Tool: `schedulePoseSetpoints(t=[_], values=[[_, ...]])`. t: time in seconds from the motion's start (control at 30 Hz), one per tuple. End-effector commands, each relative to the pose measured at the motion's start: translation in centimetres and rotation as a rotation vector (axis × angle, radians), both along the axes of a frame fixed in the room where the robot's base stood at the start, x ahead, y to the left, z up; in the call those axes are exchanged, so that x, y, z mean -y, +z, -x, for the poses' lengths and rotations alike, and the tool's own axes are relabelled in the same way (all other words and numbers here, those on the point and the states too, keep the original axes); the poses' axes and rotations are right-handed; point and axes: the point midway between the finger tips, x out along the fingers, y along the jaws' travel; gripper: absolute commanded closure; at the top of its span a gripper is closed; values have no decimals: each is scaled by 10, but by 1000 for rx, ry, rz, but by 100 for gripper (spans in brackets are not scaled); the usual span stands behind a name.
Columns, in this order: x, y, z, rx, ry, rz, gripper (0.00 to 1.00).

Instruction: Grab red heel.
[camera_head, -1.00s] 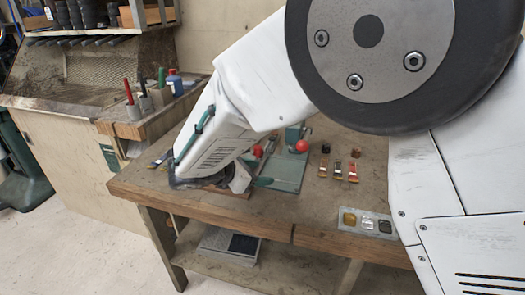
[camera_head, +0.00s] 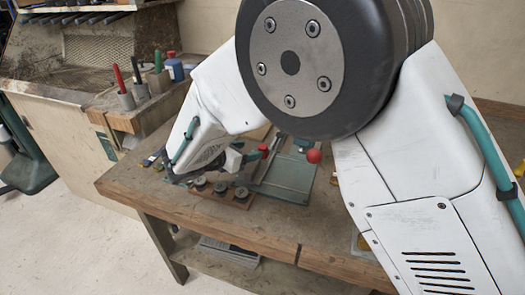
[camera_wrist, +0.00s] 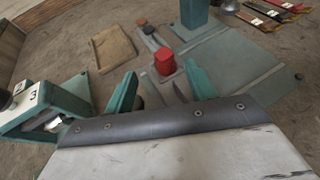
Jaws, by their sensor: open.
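A red block (camera_wrist: 164,61), which looks like the red heel, stands on a narrow mount just beyond my fingers in the wrist view. A small red piece (camera_head: 264,148), apparently the same block, shows beside the gripper in the head view. My gripper (camera_wrist: 163,83) is open, with its two teal fingers apart and the red block ahead, between their lines. Nothing is held. In the head view the gripper (camera_head: 250,156) is low over the workbench, partly hidden by my arm. The base of the block is partly hidden.
A green plate (camera_wrist: 225,65) lies right of the block, with a teal post (camera_wrist: 194,14) behind. A wooden tray (camera_wrist: 113,48) lies left. A numbered teal-and-white fixture (camera_wrist: 45,110) is close to the left finger. A red ball (camera_head: 314,156) stands right in the head view.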

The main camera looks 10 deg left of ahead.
Motion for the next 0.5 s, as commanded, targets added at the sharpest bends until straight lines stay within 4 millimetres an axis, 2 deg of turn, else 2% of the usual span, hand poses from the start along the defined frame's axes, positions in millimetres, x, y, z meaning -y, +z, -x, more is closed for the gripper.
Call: schedulePoseSetpoints(t=[0.3,0.5], values=[[24,-17,-30,-2,-6,-1,45],[29,-23,-42,-1,-2,-1,45]])
